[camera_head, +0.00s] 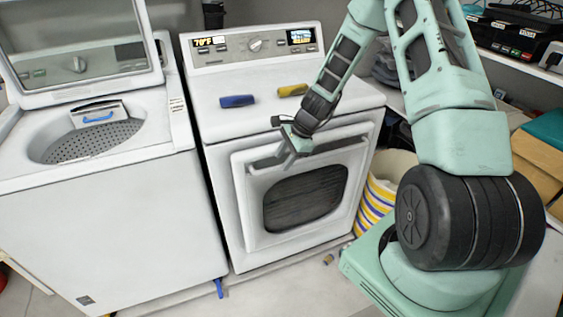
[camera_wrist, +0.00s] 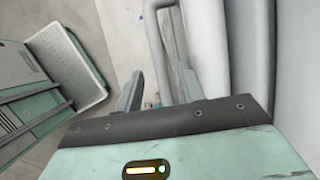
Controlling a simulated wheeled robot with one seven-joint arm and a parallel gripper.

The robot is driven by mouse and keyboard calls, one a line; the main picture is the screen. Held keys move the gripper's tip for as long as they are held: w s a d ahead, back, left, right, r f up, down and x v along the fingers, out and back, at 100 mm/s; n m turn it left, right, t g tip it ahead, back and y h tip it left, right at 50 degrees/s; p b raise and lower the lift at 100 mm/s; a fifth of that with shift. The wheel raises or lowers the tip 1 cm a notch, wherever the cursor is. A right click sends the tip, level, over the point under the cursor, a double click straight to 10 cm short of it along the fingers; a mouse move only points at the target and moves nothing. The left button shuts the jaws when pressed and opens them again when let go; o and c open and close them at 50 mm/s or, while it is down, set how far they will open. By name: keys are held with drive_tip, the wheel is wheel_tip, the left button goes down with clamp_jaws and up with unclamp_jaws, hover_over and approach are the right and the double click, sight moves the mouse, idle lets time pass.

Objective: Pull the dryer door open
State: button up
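The white dryer (camera_head: 222,160) stands in the middle of the head view. Its front door (camera_head: 247,205) has a dark window and looks shut. A pale handle bar (camera_head: 330,147) runs across the top of the door. My gripper (camera_head: 293,147) is at the left-middle part of this handle, partly hiding it. In the wrist view my gripper (camera_wrist: 160,90) has its two fingers apart, and the handle bar (camera_wrist: 157,50) shows in the gap between them. I cannot tell whether either finger touches the bar.
A washer (camera_head: 100,225) with its lid raised stands left of the dryer. A blue item (camera_head: 237,101) and a yellow item (camera_head: 292,90) lie on the dryer top. A striped basket (camera_head: 372,205) stands right of the dryer. Some floor (camera_head: 290,295) is clear in front.

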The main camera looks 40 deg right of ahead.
drive_tip(key=shift+x, duration=1.2)
